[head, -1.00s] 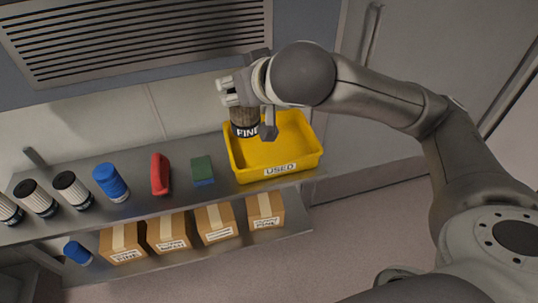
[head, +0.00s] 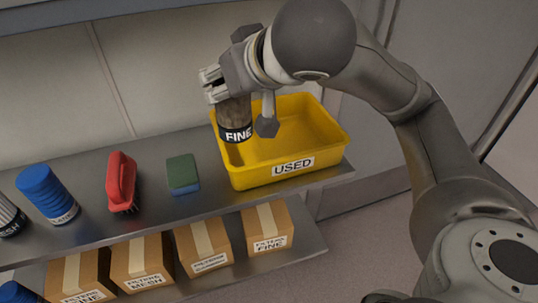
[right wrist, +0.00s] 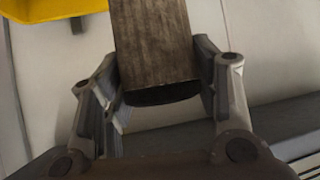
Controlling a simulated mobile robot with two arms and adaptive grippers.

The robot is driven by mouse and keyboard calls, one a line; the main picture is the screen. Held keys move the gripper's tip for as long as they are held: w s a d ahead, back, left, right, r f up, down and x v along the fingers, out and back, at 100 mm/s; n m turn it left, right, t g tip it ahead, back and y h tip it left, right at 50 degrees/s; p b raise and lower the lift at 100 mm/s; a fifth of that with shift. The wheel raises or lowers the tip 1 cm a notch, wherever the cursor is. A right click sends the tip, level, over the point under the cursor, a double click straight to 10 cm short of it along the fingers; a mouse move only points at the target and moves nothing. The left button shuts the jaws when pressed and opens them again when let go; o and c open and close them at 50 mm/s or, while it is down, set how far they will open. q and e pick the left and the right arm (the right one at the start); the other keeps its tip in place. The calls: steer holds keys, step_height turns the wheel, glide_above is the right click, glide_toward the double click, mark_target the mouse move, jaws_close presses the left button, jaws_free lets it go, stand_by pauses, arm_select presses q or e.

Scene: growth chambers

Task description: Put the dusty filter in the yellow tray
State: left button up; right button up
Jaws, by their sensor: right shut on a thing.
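The dusty filter (head: 235,117) is a brown, dirty cylinder with a black band reading FINE. My right gripper (head: 226,92) is shut on its upper part and holds it upright over the left side of the yellow tray. In the right wrist view the filter (right wrist: 155,50) sits between both finger pads. The yellow tray (head: 240,178), labelled USED, stands at the right end of the upper shelf and looks empty where its inside shows. A corner of the tray (right wrist: 50,8) shows in the right wrist view. Whether the filter's lower end touches the tray is unclear. My left gripper is not in view.
On the upper shelf (head: 150,215), left of the tray, are a green and blue sponge (head: 183,173), a red brush (head: 121,182), a blue cylinder (head: 47,194) and a white-and-dark filter (head: 9,218). Cardboard boxes (head: 267,230) line the lower shelf.

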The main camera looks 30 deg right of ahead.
arm_select(q)
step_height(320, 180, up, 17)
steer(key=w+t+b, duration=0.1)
steer(key=b, duration=0.5)
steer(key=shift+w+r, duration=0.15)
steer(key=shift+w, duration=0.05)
arm_select(e)
steer(key=w+d+f, duration=0.3)
steer(key=d+f, duration=0.3)
steer(key=w+d+f, duration=0.2)
steer(key=d+f, duration=0.5)
steer(key=shift+w+f, duration=0.3)
steer(key=shift+w, duration=0.1)
arm_select(q)
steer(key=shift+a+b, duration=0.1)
steer(key=shift+b, duration=0.2)
arm_select(e)
steer(key=shift+f, duration=0.1)
steer(key=o, duration=1.1)
